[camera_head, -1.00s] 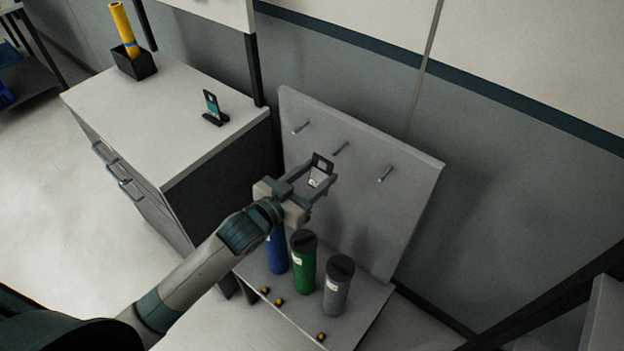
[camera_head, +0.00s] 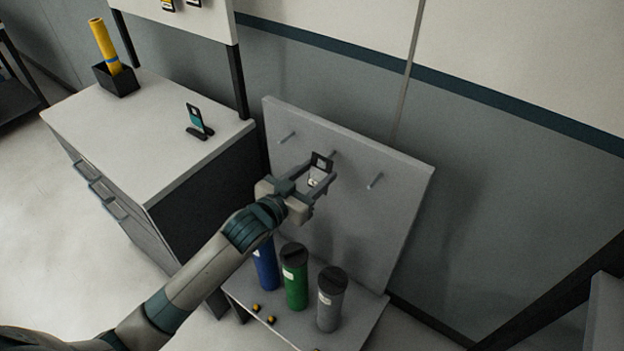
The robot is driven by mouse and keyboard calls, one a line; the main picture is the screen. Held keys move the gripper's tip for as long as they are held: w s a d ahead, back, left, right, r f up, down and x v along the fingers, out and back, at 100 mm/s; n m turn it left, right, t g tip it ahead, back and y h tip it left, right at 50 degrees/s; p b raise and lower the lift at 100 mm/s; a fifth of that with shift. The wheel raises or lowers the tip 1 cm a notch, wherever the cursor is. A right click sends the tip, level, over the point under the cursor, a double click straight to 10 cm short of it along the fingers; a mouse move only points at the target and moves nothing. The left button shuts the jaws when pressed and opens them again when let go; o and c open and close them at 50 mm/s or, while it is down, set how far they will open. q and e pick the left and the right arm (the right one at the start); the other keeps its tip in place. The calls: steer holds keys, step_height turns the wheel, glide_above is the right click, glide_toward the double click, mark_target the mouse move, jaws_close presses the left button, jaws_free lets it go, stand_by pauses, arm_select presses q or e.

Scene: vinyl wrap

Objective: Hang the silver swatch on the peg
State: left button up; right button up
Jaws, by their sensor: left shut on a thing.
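My left gripper (camera_head: 317,184) is shut on the silver swatch (camera_head: 313,183), a small card with a dark top that has a light hole. The swatch is upright in front of the grey peg board, close to the middle peg (camera_head: 333,155). Whether the peg passes through the hole cannot be told. Two more pegs show, a left peg (camera_head: 287,138) and a right peg (camera_head: 375,181), both bare. My right gripper is out of view.
Blue (camera_head: 265,265), green (camera_head: 294,278) and grey (camera_head: 330,300) rolls stand on a low shelf (camera_head: 365,318) below the board (camera_head: 390,215). A teal swatch (camera_head: 196,118) stands in a dark holder on the cabinet top (camera_head: 150,135), with a yellow roll (camera_head: 105,47) in a black box (camera_head: 117,80).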

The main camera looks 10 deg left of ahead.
arm_select(q)
steer(key=shift+w+d, duration=0.1)
steer(key=shift+w, duration=0.15)
steer(key=shift+w+d+f, duration=0.15)
steer(key=shift+w+f, duration=0.1)
steer(key=shift+w, duration=0.15)
steer(key=shift+w+f, duration=0.1)
stand_by(0.4)
steer(key=o, duration=1.1)
